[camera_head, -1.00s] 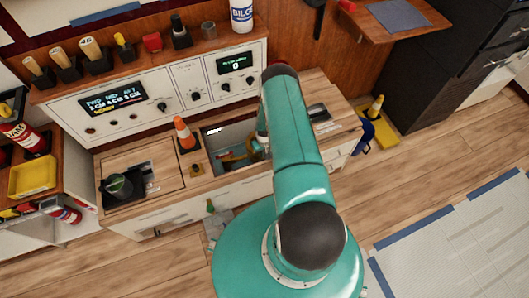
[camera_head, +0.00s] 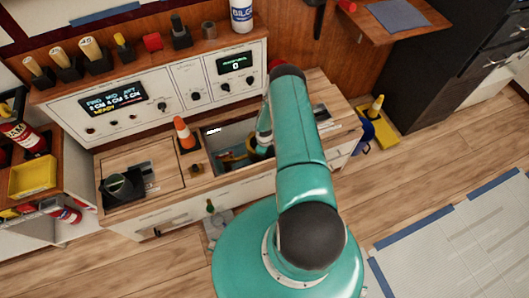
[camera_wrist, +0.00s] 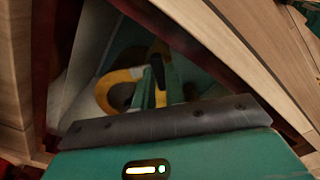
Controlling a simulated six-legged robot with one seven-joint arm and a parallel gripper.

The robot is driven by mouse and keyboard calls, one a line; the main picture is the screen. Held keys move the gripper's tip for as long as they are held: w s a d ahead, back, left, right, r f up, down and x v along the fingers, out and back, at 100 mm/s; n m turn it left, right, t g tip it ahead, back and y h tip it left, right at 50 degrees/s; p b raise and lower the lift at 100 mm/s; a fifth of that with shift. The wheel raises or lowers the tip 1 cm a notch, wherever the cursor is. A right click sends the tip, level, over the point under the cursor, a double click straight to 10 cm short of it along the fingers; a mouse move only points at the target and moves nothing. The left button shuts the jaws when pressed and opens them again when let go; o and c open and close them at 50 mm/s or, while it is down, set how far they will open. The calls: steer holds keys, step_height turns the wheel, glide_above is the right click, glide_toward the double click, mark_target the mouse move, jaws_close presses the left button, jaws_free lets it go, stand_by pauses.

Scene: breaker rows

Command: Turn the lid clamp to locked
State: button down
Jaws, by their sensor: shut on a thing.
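An open well (camera_head: 226,134) in the wooden-topped bench holds yellow and teal parts. In the wrist view, a curved yellow part (camera_wrist: 114,92) lies inside this well, beside my gripper. My gripper (camera_wrist: 154,86) reaches down into the well, its teal fingers close together on a yellow-and-black part (camera_wrist: 159,52). I cannot tell for sure whether this part is the lid clamp, as the fingers and the dark bar of my wrist hide much of it. In the head view my arm covers the right side of the well.
An orange cone (camera_head: 184,133) stands left of the well. Behind is a white panel with a lit display (camera_head: 113,100) and knobs. The well's wooden edges (camera_wrist: 225,50) lie close around my gripper.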

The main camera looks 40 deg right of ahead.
steer(key=n, duration=0.4)
steer(key=shift+n, duration=2.2)
steer(key=c, duration=1.4)
jaws_free()
steer(key=shift+c, duration=0.2)
step_height(320, 180, up, 14)
